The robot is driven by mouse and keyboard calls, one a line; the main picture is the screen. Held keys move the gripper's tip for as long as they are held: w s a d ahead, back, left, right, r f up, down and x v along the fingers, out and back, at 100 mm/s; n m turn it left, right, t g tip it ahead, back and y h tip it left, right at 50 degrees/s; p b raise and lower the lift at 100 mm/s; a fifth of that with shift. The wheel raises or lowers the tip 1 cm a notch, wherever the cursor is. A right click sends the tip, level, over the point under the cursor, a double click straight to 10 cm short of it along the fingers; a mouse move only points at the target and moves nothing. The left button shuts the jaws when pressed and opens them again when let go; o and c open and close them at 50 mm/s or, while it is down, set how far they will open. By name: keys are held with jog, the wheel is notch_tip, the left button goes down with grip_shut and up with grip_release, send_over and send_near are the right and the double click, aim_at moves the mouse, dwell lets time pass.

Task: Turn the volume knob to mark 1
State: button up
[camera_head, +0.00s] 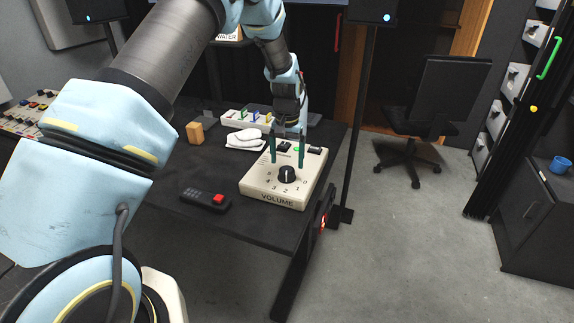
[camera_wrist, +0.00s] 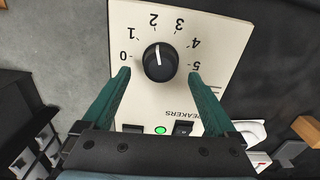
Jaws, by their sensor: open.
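The volume knob (camera_head: 287,174) is a round black dial on a cream box labelled VOLUME (camera_head: 277,197). In the wrist view the knob (camera_wrist: 159,65) has a white pointer line aimed at about mark 2. The marks 0 to 5 curve around the knob on the box (camera_wrist: 215,40), with mark 1 between 0 and 2. My gripper (camera_head: 288,162) is open above the knob. In the wrist view its green fingers (camera_wrist: 159,74) stand on either side of the knob, with a visible gap on each side.
The box stands on a black table (camera_head: 220,225) near its right edge. A wooden block (camera_head: 195,133) and white items (camera_head: 246,139) are behind. A dark post (camera_head: 358,120) rises at the right.

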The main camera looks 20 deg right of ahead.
aim_at(287, 169)
jog(key=shift+f+p, duration=0.45)
jog(key=shift+f, duration=1.55)
jog(key=shift+c, duration=0.3)
jog(key=c, duration=1.3)
jog(key=n+b, duration=0.2)
jog(key=shift+n, duration=0.4)
jog(key=shift+n+b, duration=0.65)
jog(key=shift+n, duration=1.45)
